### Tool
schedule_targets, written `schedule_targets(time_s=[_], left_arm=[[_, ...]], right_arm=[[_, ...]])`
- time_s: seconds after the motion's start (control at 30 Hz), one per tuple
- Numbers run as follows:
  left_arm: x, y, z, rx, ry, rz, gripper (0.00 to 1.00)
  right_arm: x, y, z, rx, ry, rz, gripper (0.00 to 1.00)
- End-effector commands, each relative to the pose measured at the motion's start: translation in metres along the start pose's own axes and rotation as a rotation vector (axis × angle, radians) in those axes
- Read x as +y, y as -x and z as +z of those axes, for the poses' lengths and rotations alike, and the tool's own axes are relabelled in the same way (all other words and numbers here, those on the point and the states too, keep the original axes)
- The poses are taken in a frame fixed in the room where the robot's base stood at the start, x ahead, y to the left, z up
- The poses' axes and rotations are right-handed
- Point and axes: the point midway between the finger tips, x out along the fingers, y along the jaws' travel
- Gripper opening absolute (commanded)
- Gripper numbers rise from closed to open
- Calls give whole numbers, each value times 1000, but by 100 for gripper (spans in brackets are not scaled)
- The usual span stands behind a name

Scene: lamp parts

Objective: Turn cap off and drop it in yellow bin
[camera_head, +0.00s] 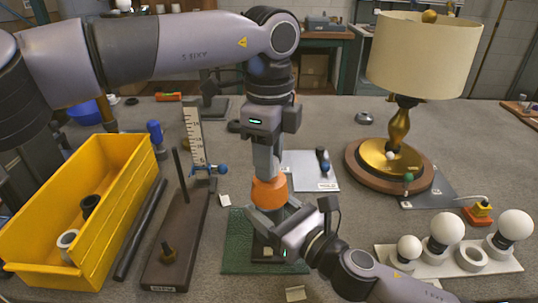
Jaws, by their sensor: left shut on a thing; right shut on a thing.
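An orange cap (269,192) stands upright near the middle of the table, above a dark holder (266,246) on a green mat (236,240). My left gripper (267,172) points straight down and is shut on the cap from above. My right gripper (264,222) reaches in from the lower right and is shut on the part just below the cap. The fingers hide most of that part, so I cannot tell whether the cap is still seated on it. The yellow bin (120,215) is at the left, with a black ring (90,204) and a pale ring (68,240) inside.
A brown stand with a rod (178,245) and a dark bar (140,230) lie between bin and mat. A measuring scale (194,135) stands behind them. The brass lamp (398,130) stands at back right. White bulbs on a rack (450,260) are at front right.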

Motion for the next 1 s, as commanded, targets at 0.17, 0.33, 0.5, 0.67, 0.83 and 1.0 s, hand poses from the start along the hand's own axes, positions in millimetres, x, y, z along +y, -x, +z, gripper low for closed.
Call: schedule_targets(time_s=[0.17, 0.33, 0.5, 0.67, 0.83, 1.0], left_arm=[[0, 0, 0, 1, -1, 0, 0], [0, 1, 0, 1, -2, -1, 0], [0, 6, 0, 2, -2, -2, 0], [0, 12, 0, 1, -2, -2, 0], [0, 17, 0, 1, -2, -1, 0], [0, 22, 0, 1, -2, -1, 0]], right_arm=[[0, 0, -2, 3, 0, -1, 0], [0, 0, -2, 3, 0, -1, 0], [0, 0, -2, 3, 0, -1, 0], [0, 0, -2, 3, 0, -1, 0], [0, 0, -2, 3, 0, -1, 0], [0, 0, -2, 3, 0, -1, 0]])
